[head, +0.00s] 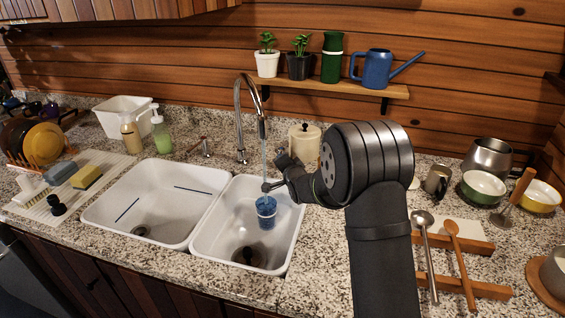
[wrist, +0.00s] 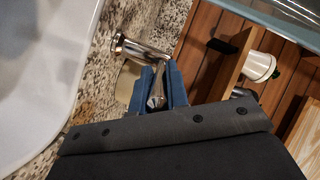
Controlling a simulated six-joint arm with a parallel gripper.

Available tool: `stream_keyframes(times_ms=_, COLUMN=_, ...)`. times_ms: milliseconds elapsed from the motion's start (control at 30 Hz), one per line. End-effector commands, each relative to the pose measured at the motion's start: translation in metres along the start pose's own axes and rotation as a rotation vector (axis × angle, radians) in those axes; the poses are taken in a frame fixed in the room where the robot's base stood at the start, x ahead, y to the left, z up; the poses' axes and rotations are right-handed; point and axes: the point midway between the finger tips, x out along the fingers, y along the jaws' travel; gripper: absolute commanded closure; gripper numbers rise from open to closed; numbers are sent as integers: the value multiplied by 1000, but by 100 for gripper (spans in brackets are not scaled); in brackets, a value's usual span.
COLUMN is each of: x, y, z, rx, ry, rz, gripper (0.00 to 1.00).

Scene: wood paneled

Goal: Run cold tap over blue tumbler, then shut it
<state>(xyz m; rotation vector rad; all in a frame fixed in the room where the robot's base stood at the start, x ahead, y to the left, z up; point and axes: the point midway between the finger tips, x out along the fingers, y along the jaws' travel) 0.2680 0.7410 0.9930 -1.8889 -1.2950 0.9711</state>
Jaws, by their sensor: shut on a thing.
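The blue tumbler (head: 266,216) stands upright in the right sink basin, under the chrome faucet (head: 240,110). A thin stream of water (head: 263,155) falls from the spout into it. My gripper (head: 275,184) is at the back right of that basin, partly hidden by my wrist in the head view. In the wrist view, the blue-padded fingers of my gripper (wrist: 158,92) are shut on a chrome tap lever (wrist: 155,101), the cold tap. Its base (wrist: 119,43) shows to the upper left. The left tap handle (head: 205,148) stands free. The water level in the tumbler is unclear.
The left basin (head: 160,190) is empty. A cream canister (head: 305,143) stands close behind my gripper. A shelf (head: 340,90) with plants and a blue watering can (head: 377,68) is above. Spoons (head: 425,250) and bowls (head: 483,188) lie to the right.

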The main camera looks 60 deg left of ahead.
Motion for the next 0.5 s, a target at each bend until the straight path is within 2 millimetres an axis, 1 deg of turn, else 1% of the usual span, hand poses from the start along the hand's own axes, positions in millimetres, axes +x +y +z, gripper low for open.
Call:
stream_keyframes(times_ms=33, x=0, y=-3, z=-3, rx=1, ry=5, rz=-7, gripper=100)
stream_keyframes(times_ms=200, x=0, y=-3, z=-3, rx=1, ry=5, rz=-6, gripper=100)
stream_keyframes(times_ms=233, x=0, y=-3, z=-3, rx=1, ry=5, rz=-6, gripper=84)
stream_keyframes(times_ms=333, x=0, y=-3, z=-2, rx=1, ry=4, rz=-5, gripper=64)
stream_keyframes(times_ms=500, x=0, y=-1, z=-1, rx=1, ry=3, rz=-2, gripper=64)
